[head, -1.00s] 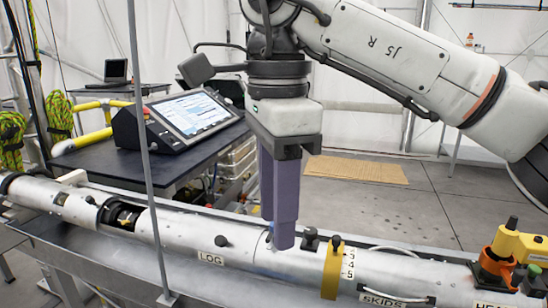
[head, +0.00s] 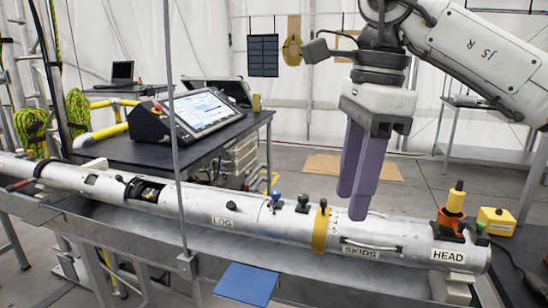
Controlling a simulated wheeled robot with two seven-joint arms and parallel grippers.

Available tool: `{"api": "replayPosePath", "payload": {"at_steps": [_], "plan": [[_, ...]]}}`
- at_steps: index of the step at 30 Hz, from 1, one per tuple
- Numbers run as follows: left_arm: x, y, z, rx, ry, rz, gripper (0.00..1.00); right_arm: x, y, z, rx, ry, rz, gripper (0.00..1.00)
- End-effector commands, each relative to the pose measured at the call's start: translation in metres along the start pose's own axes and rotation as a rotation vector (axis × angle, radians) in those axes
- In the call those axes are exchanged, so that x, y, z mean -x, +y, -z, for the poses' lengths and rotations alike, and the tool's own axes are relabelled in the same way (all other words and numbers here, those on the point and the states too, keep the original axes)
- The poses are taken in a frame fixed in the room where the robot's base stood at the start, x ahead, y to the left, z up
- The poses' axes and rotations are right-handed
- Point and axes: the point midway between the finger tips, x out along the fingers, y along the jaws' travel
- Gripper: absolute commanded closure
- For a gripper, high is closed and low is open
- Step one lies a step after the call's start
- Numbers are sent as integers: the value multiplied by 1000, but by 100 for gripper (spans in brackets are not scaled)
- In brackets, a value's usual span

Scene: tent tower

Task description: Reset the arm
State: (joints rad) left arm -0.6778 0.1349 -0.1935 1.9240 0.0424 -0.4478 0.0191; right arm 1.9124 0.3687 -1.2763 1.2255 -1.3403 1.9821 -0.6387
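My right gripper (head: 352,204) has two long purple fingers pointing down. It hangs above the right part of a long silver tube (head: 200,207), near the SKIDS label (head: 361,252) and right of the yellow band (head: 320,231). The fingers overlap from this angle, so I cannot tell how far apart they are. I see nothing held below the fingertips. My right arm (head: 470,50) comes in from the upper right. My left gripper is not in view.
The tube lies on a metal stand (head: 330,278). A thin grey pole (head: 176,120) rises in front of it. A dark table (head: 200,140) behind carries a console with a screen (head: 202,109). A yellow tool (head: 455,200) stands on the tube's HEAD end, with a yellow box (head: 497,219) beside it.

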Motion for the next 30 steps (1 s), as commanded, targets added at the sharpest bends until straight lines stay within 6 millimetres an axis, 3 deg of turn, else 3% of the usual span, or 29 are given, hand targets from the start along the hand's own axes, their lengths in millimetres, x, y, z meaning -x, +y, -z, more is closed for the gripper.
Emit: {"api": "replayPosePath", "payload": {"at_steps": [9, 15, 22, 27, 30], "plan": [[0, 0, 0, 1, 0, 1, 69, 15, -14, 106, -228, -77, 23, 61], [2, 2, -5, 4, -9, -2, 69, -44, -17, 52, -205, -285, -79, 61], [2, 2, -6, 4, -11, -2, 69, -103, -7, -18, -268, -620, -247, 61], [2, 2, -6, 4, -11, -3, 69, -133, 4, -71, -442, -962, -446, 61], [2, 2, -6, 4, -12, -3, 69, -142, 5, -88, -602, -1159, -573, 61]]}}
